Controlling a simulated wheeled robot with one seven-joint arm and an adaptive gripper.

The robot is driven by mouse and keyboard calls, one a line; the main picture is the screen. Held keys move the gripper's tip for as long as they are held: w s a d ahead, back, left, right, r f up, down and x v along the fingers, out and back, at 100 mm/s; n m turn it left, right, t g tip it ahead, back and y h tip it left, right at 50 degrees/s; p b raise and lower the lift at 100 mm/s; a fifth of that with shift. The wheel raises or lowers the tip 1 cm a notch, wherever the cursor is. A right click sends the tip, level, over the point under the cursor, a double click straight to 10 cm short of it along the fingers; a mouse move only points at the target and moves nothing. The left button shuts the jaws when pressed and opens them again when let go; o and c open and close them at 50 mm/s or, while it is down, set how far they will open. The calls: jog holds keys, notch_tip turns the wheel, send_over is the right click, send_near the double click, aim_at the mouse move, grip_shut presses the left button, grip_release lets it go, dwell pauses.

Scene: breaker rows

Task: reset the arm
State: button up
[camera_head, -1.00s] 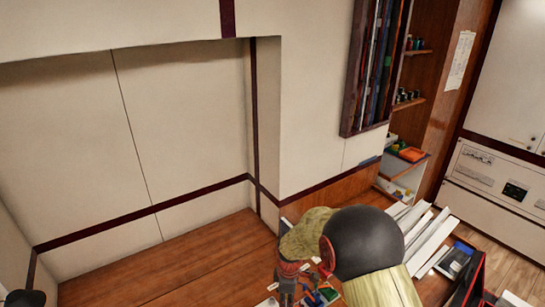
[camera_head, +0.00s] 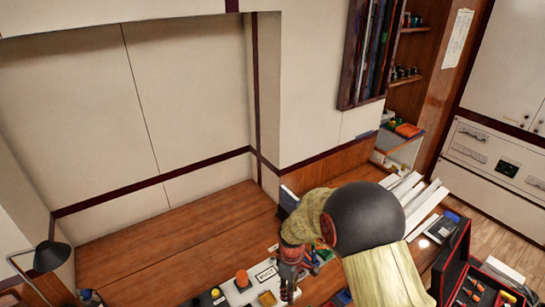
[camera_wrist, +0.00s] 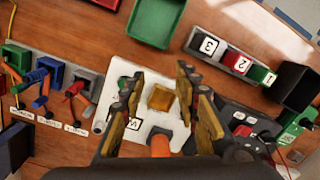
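My gripper (camera_wrist: 159,88) is open in the wrist view, with its two yellow-and-dark fingers spread apart and nothing visible held between them. A white panel with a yellow square block (camera_wrist: 161,97) shows below and between the fingers, and an orange knob (camera_wrist: 160,145) is near the gripper's base. In the head view my gripper (camera_head: 290,283) points down over the bench's front part, beside the white panel (camera_head: 243,292). My arm's dark round joint and khaki-covered links hide part of the bench there.
In the wrist view a strip of green, blue and red switches (camera_wrist: 50,85) lies left. A green tray (camera_wrist: 157,20) is at the top, and a numbered strip (camera_wrist: 232,60) lies upper right with a black box (camera_wrist: 292,85) beside it. The bench's back left (camera_head: 170,235) is clear; a lamp (camera_head: 50,256) stands left.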

jog(key=s+d+r+m+t+b, duration=0.2)
jog(key=s+d+r+m, duration=0.2)
jog(key=s+r, duration=0.3)
jog(key=s+d+r+m+t+b, duration=0.2)
jog(key=s+d+r+m, duration=0.2)
jog(key=s+r, duration=0.4)
jog(key=s+d+r+m+t+b, duration=0.2)
jog(key=s+r, duration=0.5)
jog(key=r, duration=0.6)
jog(key=d+m+b, duration=0.1)
jog(key=d+m, duration=0.1)
jog(key=shift+s+d+r+t, duration=0.2)
jog(key=shift+d+r+t, duration=0.15)
jog(key=shift+r+t, duration=0.05)
